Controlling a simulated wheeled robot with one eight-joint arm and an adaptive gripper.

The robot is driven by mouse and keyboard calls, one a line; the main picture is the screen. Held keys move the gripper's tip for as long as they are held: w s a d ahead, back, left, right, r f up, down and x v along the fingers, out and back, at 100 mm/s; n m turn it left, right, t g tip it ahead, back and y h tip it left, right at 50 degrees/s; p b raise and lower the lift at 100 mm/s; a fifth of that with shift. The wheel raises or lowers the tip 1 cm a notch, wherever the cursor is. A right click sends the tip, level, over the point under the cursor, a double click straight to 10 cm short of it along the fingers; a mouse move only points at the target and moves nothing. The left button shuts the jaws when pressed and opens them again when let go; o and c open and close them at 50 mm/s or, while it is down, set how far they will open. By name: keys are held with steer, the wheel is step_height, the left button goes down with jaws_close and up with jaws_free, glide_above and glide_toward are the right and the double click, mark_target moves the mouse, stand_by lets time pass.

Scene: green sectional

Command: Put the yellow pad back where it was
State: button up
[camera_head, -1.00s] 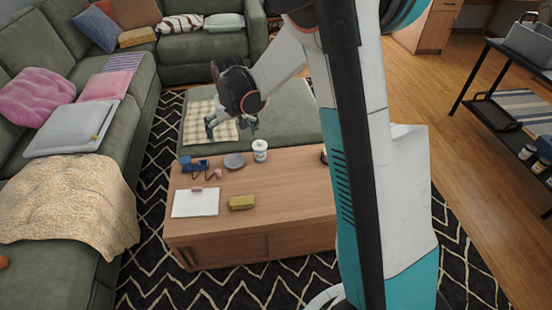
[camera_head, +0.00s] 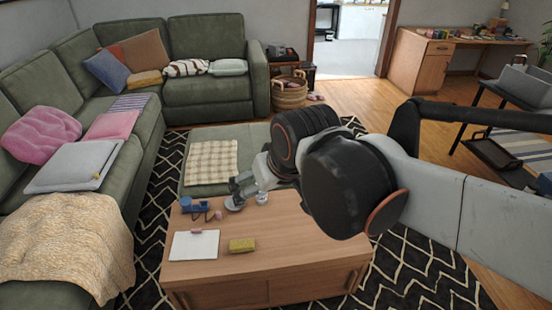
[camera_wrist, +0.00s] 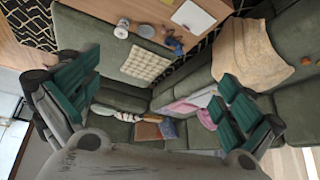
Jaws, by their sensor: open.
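A yellow, sponge-like pad (camera_head: 242,245) lies flat on the wooden coffee table (camera_head: 300,235), near its front edge and right of a white sheet (camera_head: 194,245). I cannot make out the pad in the wrist view. My gripper (camera_head: 236,190) is open and empty, above the table's back left part near the grey dish. In the wrist view my gripper (camera_wrist: 158,98) has its teal fingers spread wide, with the sofa and ottoman between them. A small yellow cushion (camera_head: 144,78) also lies on the corner sofa.
A blue object (camera_head: 193,205), a grey dish (camera_head: 234,203) and a white cup (camera_head: 262,197) stand on the table's back left part. A green ottoman (camera_head: 255,140) with a checkered cloth is behind it. The green sofa (camera_head: 150,135) bounds the left.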

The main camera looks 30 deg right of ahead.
steer(key=shift+t, duration=0.4)
steer(key=s, duration=0.2)
steer(key=s+f, duration=0.1)
steer(key=s, duration=0.2)
stand_by(0.8)
